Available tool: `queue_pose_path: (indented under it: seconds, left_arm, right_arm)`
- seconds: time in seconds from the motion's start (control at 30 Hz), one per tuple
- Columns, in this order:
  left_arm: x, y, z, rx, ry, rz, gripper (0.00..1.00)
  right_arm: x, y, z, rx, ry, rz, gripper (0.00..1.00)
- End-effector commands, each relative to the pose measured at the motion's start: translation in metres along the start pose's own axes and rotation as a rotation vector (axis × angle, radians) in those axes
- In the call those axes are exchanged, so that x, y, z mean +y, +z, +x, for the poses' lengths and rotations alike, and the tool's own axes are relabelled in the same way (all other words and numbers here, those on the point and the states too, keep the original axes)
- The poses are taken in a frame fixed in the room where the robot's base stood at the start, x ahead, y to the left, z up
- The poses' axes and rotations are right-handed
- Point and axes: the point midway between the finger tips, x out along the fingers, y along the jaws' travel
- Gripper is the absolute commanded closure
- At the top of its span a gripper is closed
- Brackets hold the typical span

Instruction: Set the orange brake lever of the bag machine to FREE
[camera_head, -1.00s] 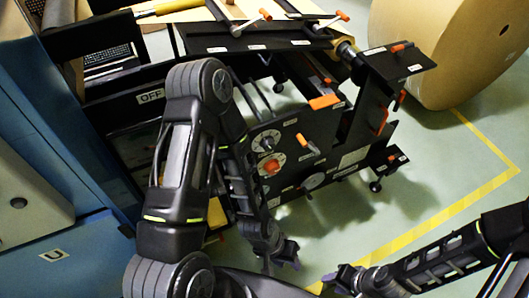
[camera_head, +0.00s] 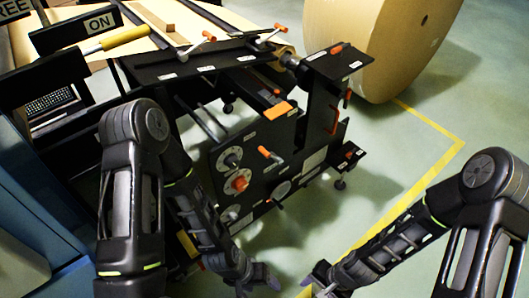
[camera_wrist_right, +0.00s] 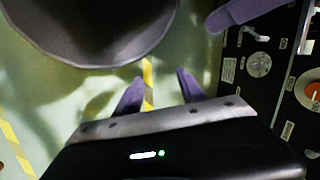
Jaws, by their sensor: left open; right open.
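The bag machine (camera_head: 288,172) is a black frame in the middle of the head view, with several orange-tipped levers. One orange lever (camera_head: 268,153) stands out from its side panel, above a round dial with an orange knob (camera_head: 239,183). Two more orange-tipped handles, one at left (camera_head: 203,39) and one at right (camera_head: 278,29), sit on the top rail. I cannot tell which is the brake lever. My left gripper (camera_head: 259,283) is open and empty, low in front of the panel. My right gripper (camera_head: 321,281) is open and empty; its spread fingers show in the right wrist view (camera_wrist_right: 158,88).
A large kraft roll (camera_head: 375,45) stands behind at right. An ON sign (camera_head: 100,22) and a partly cut-off FREE sign (camera_head: 14,8) are at upper left, near a yellow handle (camera_head: 100,42). Green floor with a yellow line (camera_head: 425,180) lies open at right.

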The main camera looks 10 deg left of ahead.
Motion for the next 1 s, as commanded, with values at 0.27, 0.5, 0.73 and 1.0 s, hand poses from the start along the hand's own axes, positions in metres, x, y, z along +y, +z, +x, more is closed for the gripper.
queue_pose_path:
  seconds: [0.27, 0.5, 0.73, 1.0]
  left_arm:
    - [-0.009, 0.000, 0.021, 0.000, -0.001, 0.001, 0.32]
    - [-0.014, 0.000, 0.034, 0.000, -0.001, 0.001, 0.32]
    - [-0.016, 0.000, 0.039, 0.001, -0.001, 0.002, 0.32]
    - [-0.016, 0.000, 0.039, 0.001, -0.001, 0.002, 0.32]
  right_arm:
    - [-0.097, -0.052, 0.011, -0.148, -0.133, 0.782, 0.53]
    - [-0.254, -0.135, -0.041, -0.415, -0.553, 1.389, 0.53]
    - [-0.322, -0.193, -0.099, -0.598, -0.835, 1.623, 0.53]
    - [-0.329, -0.200, -0.107, -0.621, -0.871, 1.650, 0.53]
